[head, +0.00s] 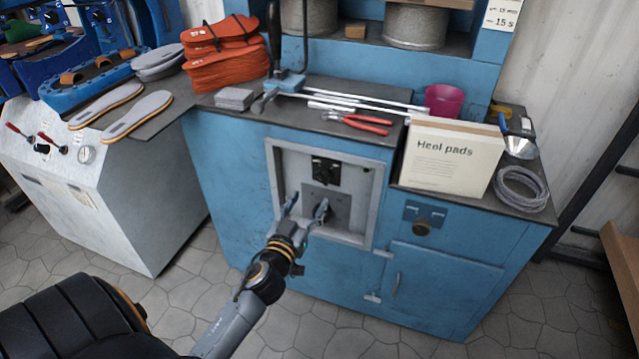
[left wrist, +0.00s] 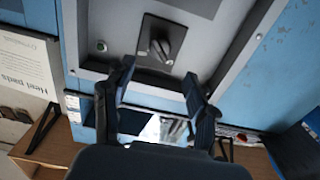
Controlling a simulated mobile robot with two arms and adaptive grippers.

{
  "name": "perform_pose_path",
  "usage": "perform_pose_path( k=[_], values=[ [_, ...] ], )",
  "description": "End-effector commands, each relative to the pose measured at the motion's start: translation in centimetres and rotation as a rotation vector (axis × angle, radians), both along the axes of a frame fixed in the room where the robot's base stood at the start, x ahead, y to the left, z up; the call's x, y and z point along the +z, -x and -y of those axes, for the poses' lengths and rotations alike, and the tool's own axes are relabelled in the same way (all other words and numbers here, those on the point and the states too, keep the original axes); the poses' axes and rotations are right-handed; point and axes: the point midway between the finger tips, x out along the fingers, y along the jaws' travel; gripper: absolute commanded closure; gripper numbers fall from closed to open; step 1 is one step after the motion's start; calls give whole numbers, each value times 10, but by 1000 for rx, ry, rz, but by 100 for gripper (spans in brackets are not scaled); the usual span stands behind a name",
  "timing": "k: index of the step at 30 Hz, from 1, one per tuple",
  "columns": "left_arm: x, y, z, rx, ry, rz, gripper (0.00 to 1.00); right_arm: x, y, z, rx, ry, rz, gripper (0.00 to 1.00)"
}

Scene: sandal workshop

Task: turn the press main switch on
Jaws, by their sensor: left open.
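The press main switch, a dark rotary knob on a grey plate, shows in the left wrist view (left wrist: 161,47), its handle slanted. In the head view its grey plate (head: 341,203) sits in the lower part of a recessed, light-framed panel on the blue press cabinet; the knob is largely hidden by my gripper there. My left gripper (head: 306,207) is open and empty in front of the panel. In the left wrist view its fingers (left wrist: 158,80) stand apart, below the knob and not closed on it. My right gripper is not in view.
A black component (head: 326,171) sits above the switch plate inside the panel. On the cabinet top lie red-handled pliers (head: 358,123), metal rods, a pink cup (head: 444,100), a Heel pads box (head: 450,160) and a wire coil (head: 521,189). A grey-white cabinet (head: 110,200) stands left.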

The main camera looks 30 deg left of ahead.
Motion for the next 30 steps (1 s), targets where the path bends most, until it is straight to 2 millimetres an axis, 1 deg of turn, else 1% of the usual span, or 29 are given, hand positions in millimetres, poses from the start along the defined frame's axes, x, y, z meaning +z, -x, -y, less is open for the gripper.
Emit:
perform_pose_path(
  k=[1,6,9,12,16,25,26,27,29,30],
  values=[
    [1,-13,-3,-2,-3,2,42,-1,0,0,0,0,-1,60],
    [0,-46,-11,-2,-3,1,42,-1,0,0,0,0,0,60],
    [0,-62,-15,0,-3,0,42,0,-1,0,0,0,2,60],
    [-1,-72,-17,-1,-1,-1,42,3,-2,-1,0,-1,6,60],
    [-1,-80,-19,0,-1,-1,42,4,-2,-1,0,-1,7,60],
    [-1,-81,-19,0,0,-2,42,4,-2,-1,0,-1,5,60],
    [-1,-81,-19,0,0,-2,49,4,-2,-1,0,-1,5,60],
    [-1,-81,-19,0,0,-2,57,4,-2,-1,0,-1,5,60],
    [-1,-81,-19,0,0,-2,69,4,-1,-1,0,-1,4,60],
    [-1,-81,-19,0,0,-2,77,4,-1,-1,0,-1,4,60]
  ],
)
